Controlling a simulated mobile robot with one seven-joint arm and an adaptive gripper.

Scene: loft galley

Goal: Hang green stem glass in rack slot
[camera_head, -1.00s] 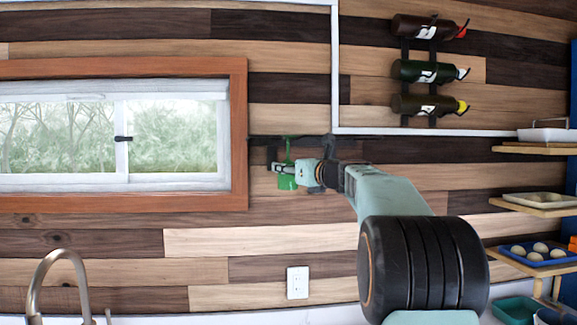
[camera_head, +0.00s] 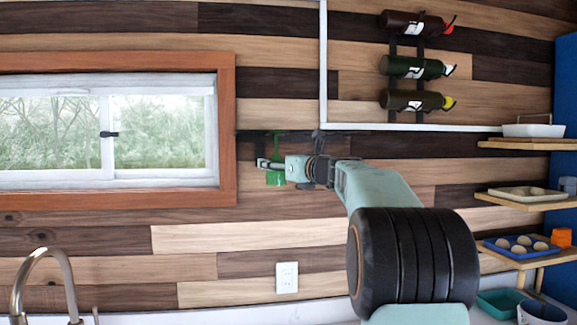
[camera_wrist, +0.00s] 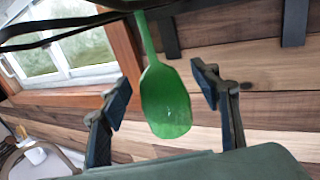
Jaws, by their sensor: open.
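The green stem glass (camera_wrist: 165,102) hangs upside down, its bowl low and its stem running up to the dark rack (camera_wrist: 167,35) in the wrist view. My gripper (camera_wrist: 160,92) is open, with one finger on each side of the bowl and visible gaps between fingers and glass. In the head view the green glass (camera_head: 275,178) shows below the dark rack (camera_head: 290,133), partly hidden by my gripper (camera_head: 268,164). The base of the glass is out of the wrist view, so its exact seat in the slot cannot be seen there.
A wood-framed window (camera_head: 226,130) is left of the rack. Bottles (camera_head: 415,67) are mounted on the wall above right. Shelves (camera_head: 525,201) with trays stand at the right. A faucet (camera_head: 42,262) is at lower left, and an outlet (camera_head: 287,277) is below.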

